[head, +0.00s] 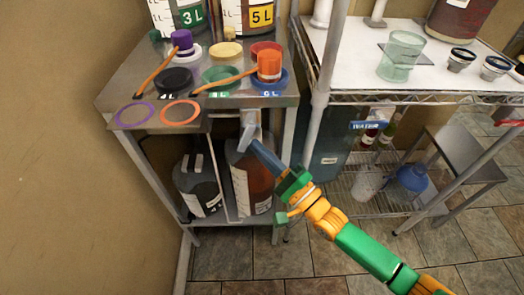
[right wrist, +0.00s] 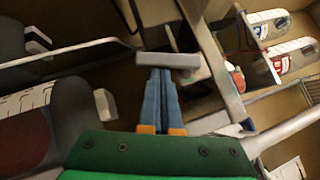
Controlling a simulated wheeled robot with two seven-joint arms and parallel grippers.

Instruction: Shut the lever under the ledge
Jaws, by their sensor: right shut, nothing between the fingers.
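A metal ledge (head: 228,119) forms the front of the steel counter on the left. A pale grey piece that looks like the lever (head: 250,120) hangs under the ledge. In the right wrist view it seems to be the grey bar (right wrist: 168,61) across the fingertips. My right gripper (head: 248,144) reaches up from the lower right, its blue-grey fingers at the lower end of this piece. In the wrist view the fingers (right wrist: 161,72) are together with nothing between them; they look to be touching the bar or very close. My left gripper is not in view.
Two bulky containers, one grey (head: 198,187) and one reddish brown (head: 252,180), stand under the counter. Coloured lids, rings and two tall jugs (head: 180,15) crowd its top. A wire rack (head: 370,97) with a cup (head: 401,56) stands right. The floor in front is clear.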

